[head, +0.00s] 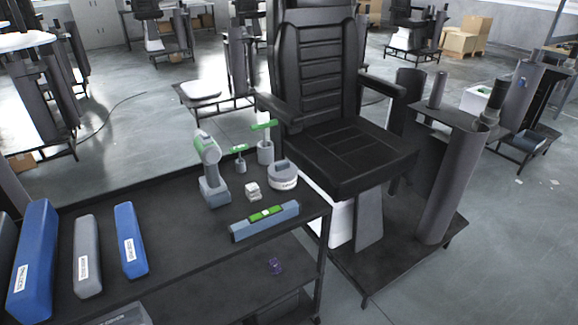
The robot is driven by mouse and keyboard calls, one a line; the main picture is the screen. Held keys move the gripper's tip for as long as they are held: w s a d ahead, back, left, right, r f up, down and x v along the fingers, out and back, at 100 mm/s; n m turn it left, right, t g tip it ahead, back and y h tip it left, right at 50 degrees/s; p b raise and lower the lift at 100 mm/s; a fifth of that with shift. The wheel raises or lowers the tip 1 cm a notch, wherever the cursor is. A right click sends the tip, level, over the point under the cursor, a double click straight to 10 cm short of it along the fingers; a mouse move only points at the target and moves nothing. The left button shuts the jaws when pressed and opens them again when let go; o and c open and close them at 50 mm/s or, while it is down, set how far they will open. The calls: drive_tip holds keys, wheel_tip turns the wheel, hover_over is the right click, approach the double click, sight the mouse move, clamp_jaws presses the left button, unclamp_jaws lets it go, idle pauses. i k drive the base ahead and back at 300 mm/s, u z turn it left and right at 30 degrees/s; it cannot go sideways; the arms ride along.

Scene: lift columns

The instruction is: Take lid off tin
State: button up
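A small round white tin (284,183) with dark markings on its side stands upright on the black cart top, near its far right corner. A grey-blue lid (283,169) appears to sit on top of it; at this size I cannot tell how tightly it fits. My gripper is not in view.
Close left of the tin are small white blocks (253,191), a grey-green drill (210,168) and green-topped posts (265,146). A blue bar with a green strip (265,221) lies in front. Blue and grey cases (130,240) lie at left. A black seat (345,150) stands behind right.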

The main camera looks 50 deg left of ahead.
sight(283, 170)
drive_tip(key=u, duration=1.75)
drive_tip(key=i, duration=1.4)
drive_tip(key=u, duration=0.8)
